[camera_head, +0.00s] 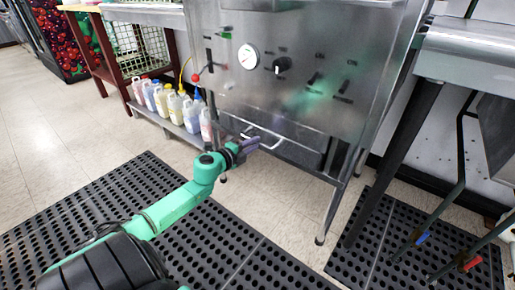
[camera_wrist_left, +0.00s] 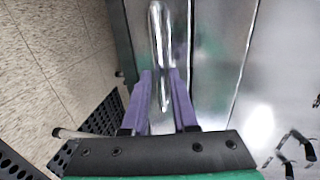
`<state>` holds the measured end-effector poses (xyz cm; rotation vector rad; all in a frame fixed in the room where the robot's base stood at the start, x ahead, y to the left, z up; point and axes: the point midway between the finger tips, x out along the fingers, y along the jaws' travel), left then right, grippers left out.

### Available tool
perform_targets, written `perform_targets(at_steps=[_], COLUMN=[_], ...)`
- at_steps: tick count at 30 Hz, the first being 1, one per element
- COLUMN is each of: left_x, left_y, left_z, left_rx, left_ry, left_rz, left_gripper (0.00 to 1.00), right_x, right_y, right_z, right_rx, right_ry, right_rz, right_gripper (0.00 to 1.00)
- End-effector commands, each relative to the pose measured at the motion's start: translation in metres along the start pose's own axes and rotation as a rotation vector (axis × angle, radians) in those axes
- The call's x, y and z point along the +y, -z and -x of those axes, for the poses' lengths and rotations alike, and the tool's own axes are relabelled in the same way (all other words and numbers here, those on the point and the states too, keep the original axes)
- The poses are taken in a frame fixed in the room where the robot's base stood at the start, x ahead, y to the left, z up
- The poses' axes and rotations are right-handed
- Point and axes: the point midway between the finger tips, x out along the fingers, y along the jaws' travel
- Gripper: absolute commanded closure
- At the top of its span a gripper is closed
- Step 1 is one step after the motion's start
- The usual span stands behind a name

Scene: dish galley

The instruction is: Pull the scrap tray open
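The scrap tray (camera_head: 285,151) is a dark grey drawer front low in the steel machine, with a bright bar handle (camera_head: 266,132) across it. The tray looks shut. My left gripper (camera_head: 250,145) is at the left end of the handle. In the left wrist view the shiny handle (camera_wrist_left: 158,35) runs down between my two purple fingers (camera_wrist_left: 160,88). A gap shows between the fingers around the bar, so they look open; contact is hard to make out. My right gripper is in neither view.
The steel machine (camera_head: 300,75) has a gauge and knobs above the tray. Several bottles stand on a low shelf (camera_head: 165,122) to the left. A machine leg (camera_head: 335,205) stands right of the tray. Black perforated mats (camera_head: 240,235) cover the floor in front.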

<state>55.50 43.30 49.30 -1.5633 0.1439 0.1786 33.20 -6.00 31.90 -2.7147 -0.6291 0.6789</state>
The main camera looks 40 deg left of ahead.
Motion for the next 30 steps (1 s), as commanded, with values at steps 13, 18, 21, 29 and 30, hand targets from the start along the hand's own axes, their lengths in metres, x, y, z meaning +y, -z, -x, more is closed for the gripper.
perform_targets(at_steps=[13,18,21,29,30], left_x=[0.0,0.001,0.001,0.001,0.001], left_y=[0.0,0.0,0.0,0.001,0.001], left_z=[-0.027,-0.026,-0.026,-0.026,-0.026], left_rx=[0.001,0.001,0.001,0.001,0.001], left_ry=[-0.001,-0.001,-0.001,-0.001,-0.002], left_rz=[0.002,0.002,0.002,0.002,0.002], left_gripper=[0.73,1.0,1.0,1.0,1.0], right_x=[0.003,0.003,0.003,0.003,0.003], right_y=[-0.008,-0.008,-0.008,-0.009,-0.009], right_z=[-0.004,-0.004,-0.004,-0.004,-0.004], right_rx=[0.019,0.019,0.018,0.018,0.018], right_ry=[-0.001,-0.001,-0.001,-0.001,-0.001], right_rz=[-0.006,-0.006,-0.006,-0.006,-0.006], right_gripper=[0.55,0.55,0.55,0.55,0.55])
